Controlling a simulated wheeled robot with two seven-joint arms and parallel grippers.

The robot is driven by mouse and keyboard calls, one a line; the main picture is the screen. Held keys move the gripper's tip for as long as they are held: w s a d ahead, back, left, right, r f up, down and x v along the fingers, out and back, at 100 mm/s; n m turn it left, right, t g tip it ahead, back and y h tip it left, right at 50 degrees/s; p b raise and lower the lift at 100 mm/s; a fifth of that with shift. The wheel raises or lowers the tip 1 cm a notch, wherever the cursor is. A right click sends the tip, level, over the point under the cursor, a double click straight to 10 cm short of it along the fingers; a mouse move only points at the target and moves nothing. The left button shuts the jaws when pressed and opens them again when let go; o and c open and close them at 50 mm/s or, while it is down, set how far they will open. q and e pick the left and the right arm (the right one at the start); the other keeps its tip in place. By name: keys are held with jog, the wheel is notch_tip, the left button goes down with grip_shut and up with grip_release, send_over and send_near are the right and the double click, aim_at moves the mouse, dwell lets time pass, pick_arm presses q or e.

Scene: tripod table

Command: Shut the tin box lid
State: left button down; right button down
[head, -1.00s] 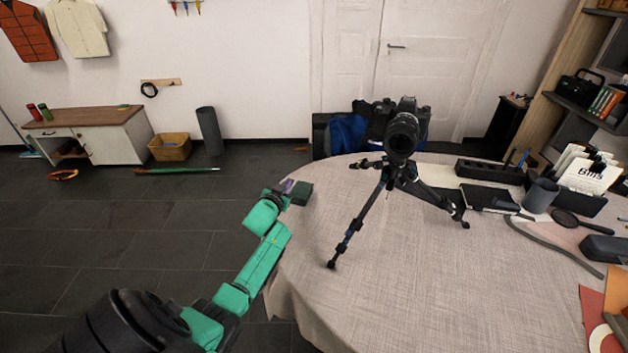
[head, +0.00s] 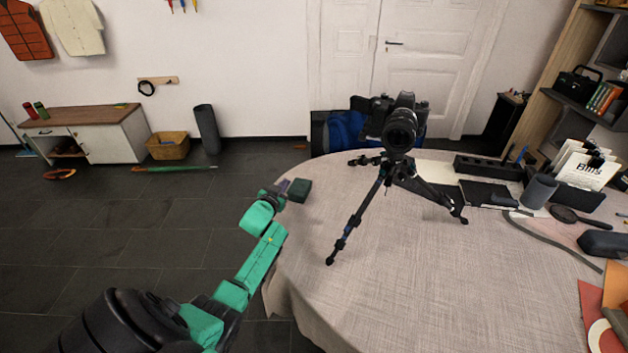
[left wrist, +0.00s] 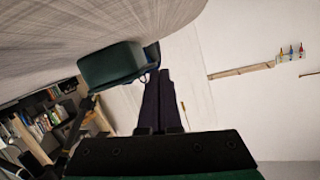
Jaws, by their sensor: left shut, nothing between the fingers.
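The dark green tin box (head: 300,190) sits at the left far edge of the round, cloth-covered table (head: 400,265). In the left wrist view the tin box (left wrist: 112,63) shows close up, with a thin dark bluish panel, seemingly its lid (left wrist: 153,55), on the side nearest my fingers. The lid's exact angle is hard to tell. My left gripper (head: 285,186) is just left of the box at the table edge. In the left wrist view its two dark fingers (left wrist: 160,78) are together and empty, with tips near the lid; contact cannot be told. My right gripper is out of view.
A camera on a tripod (head: 386,180) stands on the table right of the box. A black notebook (head: 488,194), a dark cup (head: 539,191) and a letter holder (head: 580,198) are at the right. The cloth in front of the tripod is clear.

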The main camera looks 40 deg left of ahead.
pick_arm(q)
jog(key=s+d+r+p, duration=0.3)
jog(key=s+r, duration=0.3)
jog(key=s, duration=0.3)
jog(key=shift+s+r+p, duration=0.15)
jog(key=shift+r+p, duration=0.05)
jog(key=shift+p, duration=0.7)
